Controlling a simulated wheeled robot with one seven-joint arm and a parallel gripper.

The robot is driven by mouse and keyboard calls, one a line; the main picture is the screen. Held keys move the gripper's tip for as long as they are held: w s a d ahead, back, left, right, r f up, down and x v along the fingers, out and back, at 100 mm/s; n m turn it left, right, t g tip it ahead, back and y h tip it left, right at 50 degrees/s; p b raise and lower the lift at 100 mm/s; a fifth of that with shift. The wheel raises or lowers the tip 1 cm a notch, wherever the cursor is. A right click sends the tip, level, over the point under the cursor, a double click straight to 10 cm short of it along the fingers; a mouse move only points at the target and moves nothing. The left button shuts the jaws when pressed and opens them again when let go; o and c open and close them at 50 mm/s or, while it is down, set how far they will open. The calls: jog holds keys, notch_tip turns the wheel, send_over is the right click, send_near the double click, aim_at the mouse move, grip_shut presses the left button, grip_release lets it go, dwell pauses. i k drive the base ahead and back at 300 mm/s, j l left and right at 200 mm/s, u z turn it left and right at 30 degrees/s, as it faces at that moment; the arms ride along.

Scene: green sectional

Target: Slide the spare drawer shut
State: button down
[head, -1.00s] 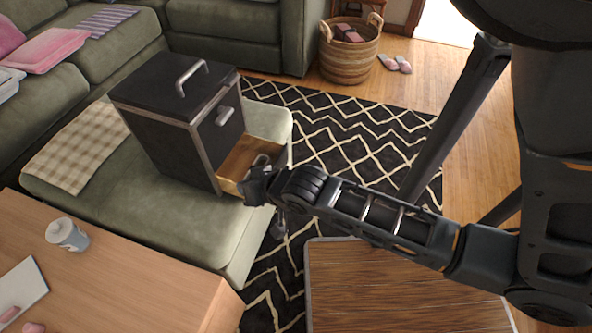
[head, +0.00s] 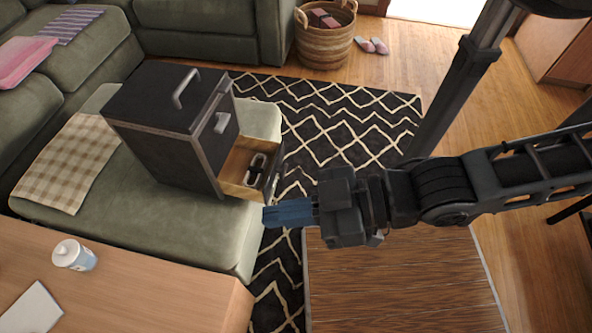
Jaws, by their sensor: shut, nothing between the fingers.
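A dark cabinet box (head: 160,140) with a handle on top stands on the green ottoman seat. Its lower wooden drawer (head: 240,162) is pulled out to the right, with dark and pale items inside. Another front with a pale handle (head: 222,122) sits flush above it. My gripper (head: 268,214), with blue fingers, is shut and empty. In the picture it lies just below and right of the open drawer's front corner, apparently clear of it.
The green ottoman (head: 130,215) carries a checked cloth (head: 70,165). A wooden table (head: 130,285) with a lidded cup (head: 74,255) is at the lower left. A basket (head: 325,40) and pink slippers (head: 372,46) stand at the back. The patterned rug (head: 350,120) is clear.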

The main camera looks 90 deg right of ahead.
aim_at(231, 179)
jog(key=k+j, duration=0.55)
jog(key=k, duration=0.25)
